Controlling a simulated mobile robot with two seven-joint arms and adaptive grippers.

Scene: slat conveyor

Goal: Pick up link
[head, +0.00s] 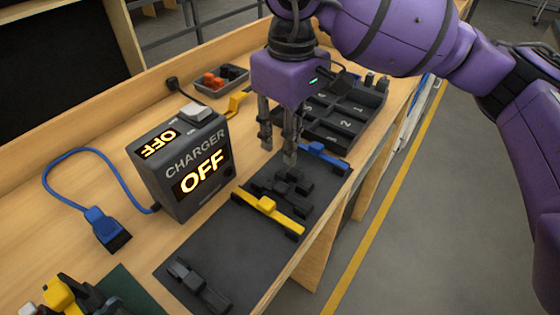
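Several bar-shaped pieces that may be links lie on a dark mat (240,245). They are a blue piece (323,153) at the far end, a dark grey piece (280,187), a yellow piece (268,207) and another dark piece (198,284) at the near end. Which one is the link I cannot tell. My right gripper (278,154) points down with its two fingers apart, just above and beyond the dark grey piece. Nothing shows between the fingers. My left gripper is not in view.
A charger box (182,165) reading OFF stands left of the mat, with a blue cable and plug (106,228). A numbered compartment tray (345,115) and a small bin (220,80) of orange and dark parts are behind. The table's edge is close on the right.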

